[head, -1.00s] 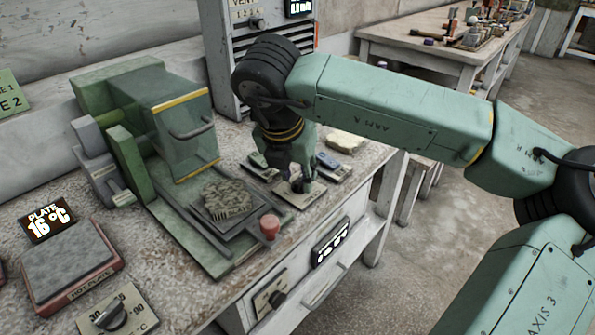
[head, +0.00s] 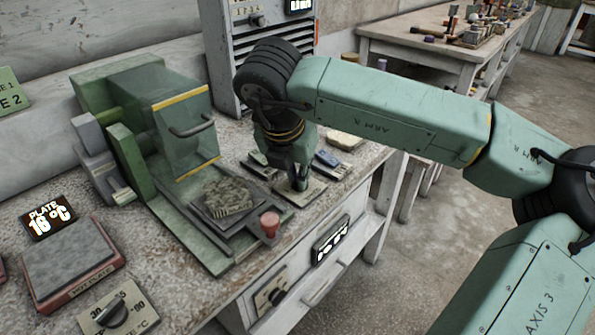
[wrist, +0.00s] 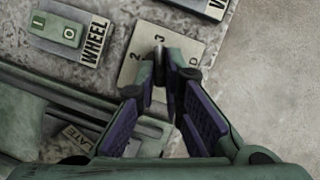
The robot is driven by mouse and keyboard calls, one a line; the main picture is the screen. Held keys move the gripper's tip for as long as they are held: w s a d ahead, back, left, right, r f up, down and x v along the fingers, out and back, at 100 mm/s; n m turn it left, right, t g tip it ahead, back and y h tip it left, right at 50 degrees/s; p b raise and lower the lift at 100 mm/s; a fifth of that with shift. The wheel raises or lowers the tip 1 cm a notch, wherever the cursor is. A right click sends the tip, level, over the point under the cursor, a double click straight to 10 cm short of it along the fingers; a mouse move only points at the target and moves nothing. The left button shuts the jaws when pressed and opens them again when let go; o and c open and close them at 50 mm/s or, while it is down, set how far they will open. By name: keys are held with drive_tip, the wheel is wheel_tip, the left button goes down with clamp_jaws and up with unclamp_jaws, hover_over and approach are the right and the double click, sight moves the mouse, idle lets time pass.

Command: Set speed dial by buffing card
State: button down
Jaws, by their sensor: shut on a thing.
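The speed dial's pale plate (wrist: 190,44) shows in the wrist view with the numbers 2 and 3 readable. The same plate shows in the head view (head: 314,191) at the bench's front edge. My gripper (wrist: 160,72) points down over this plate, its fingers shut on the dial's knob. The fingers hide most of the knob, so I cannot read its setting.
A WHEEL switch plate (wrist: 68,36) sits beside the dial. Left stands a green machine (head: 150,115) with a clear guard, a rough grey piece (head: 228,195) and a red knob (head: 270,223). A hot plate (head: 70,262) is at far left. The floor at right is clear.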

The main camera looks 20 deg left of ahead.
drive_tip(key=shift+f+b, duration=0.1)
drive_tip(key=shift+b, duration=0.3)
drive_tip(key=shift+d+f+n+y+b, duration=0.15)
drive_tip(key=shift+n+y+b, duration=0.25)
drive_tip(key=shift+n+b, duration=0.7)
drive_tip(key=n+b, duration=0.1)
drive_tip(key=n+y+b, duration=0.1)
drive_tip(key=n, duration=0.1)
drive_tip(key=shift+w+d+n+b, duration=0.1)
drive_tip(key=shift+d+n+b, duration=0.1)
drive_tip(key=shift+n+b, duration=0.1)
drive_tip(key=n, duration=0.1)
drive_tip(key=n+g+y, duration=0.1)
drive_tip(key=n, duration=0.1)
drive_tip(key=n+b, duration=0.1)
drive_tip(key=shift+w+d+r+g+y, duration=0.15)
drive_tip(key=shift+r+g+y, duration=0.15)
drive_tip(key=shift+y, duration=0.1)
drive_tip(key=shift+w+n+g+y, duration=0.15)
drive_tip(key=shift+n+g, duration=0.15)
drive_tip(key=shift+n, duration=0.7)
drive_tip(key=shift+w+n+g+y, duration=0.15)
drive_tip(key=shift+n+g, duration=0.15)
drive_tip(key=shift+n, duration=0.7)
drive_tip(key=shift+s, duration=0.1)
drive_tip(key=c, duration=1.7)
unclamp_jaws()
drive_tip(key=shift+d, duration=0.1)
